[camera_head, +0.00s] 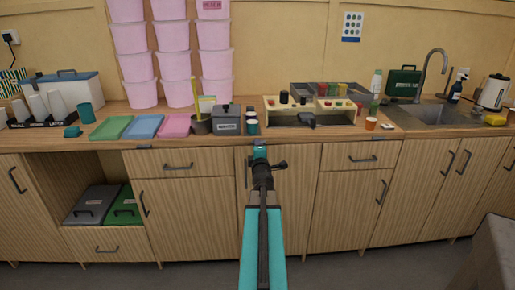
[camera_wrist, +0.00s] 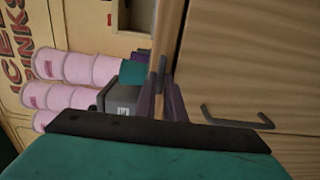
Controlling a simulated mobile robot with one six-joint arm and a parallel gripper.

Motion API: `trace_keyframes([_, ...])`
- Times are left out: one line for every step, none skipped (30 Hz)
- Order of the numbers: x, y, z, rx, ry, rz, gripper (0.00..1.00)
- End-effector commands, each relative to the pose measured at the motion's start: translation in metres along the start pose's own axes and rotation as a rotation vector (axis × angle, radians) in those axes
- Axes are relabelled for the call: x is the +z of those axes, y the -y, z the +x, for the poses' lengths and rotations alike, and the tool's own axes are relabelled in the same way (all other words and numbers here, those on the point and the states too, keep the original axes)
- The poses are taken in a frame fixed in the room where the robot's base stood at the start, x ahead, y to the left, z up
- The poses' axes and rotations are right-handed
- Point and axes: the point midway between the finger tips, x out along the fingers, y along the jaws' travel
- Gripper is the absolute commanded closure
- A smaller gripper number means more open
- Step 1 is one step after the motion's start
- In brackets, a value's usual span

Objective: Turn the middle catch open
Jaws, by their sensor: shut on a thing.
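My gripper (camera_head: 261,150) is in front of the counter's front edge, at the top of the middle cabinet door (camera_head: 290,190). In the wrist view my gripper (camera_wrist: 163,95) has its two dark fingers closed around a small grey piece, which looks like the middle catch (camera_wrist: 161,68), at the counter edge. My arm and gripper hide this catch in the head view. Its angle is hard to tell. A similar grey catch (camera_head: 145,147) lies under the counter edge to the left.
A grey lidded box (camera_head: 226,123) and teal cups stand on the counter just behind my gripper. A wooden rack (camera_head: 283,104) is to their right. A drawer with a dark handle (camera_head: 363,159) lies right of the door. The floor in front is clear.

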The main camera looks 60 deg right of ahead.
Motion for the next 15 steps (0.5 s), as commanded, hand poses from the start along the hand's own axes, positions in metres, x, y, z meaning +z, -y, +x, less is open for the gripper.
trace_keyframes([0.0012, 0.0000, 0.0001, -0.001, 0.003, -0.007, 1.00])
trace_keyframes([0.0012, 0.0000, 0.0000, -0.001, 0.003, -0.009, 1.00])
trace_keyframes([0.0012, -0.0001, 0.0000, -0.001, 0.002, -0.011, 1.00])
trace_keyframes([0.0012, -0.0001, 0.0001, -0.001, 0.002, -0.012, 1.00])
trace_keyframes([0.0012, -0.0001, 0.0001, -0.001, 0.002, -0.013, 1.00])
trace_keyframes([0.0012, -0.0001, 0.0001, -0.001, 0.002, -0.013, 1.00])
trace_keyframes([0.0012, -0.0001, 0.0001, -0.001, 0.002, -0.013, 1.00])
trace_keyframes([0.0012, -0.0001, 0.0001, -0.001, 0.002, -0.013, 1.00])
trace_keyframes([0.0012, -0.0001, 0.0001, -0.001, 0.002, -0.013, 1.00])
trace_keyframes([0.0012, -0.0001, 0.0001, -0.001, 0.002, -0.013, 1.00])
trace_keyframes([0.0012, -0.0001, 0.0001, -0.001, 0.002, -0.013, 1.00])
trace_keyframes([0.0012, -0.0001, 0.0001, -0.001, 0.002, -0.013, 1.00])
trace_keyframes([0.0012, -0.0001, 0.0001, -0.001, 0.002, -0.013, 0.86])
trace_keyframes([0.0011, -0.0001, 0.0001, -0.001, 0.002, -0.012, 0.81])
trace_keyframes([0.0010, -0.0001, 0.0001, -0.001, 0.002, -0.012, 0.74])
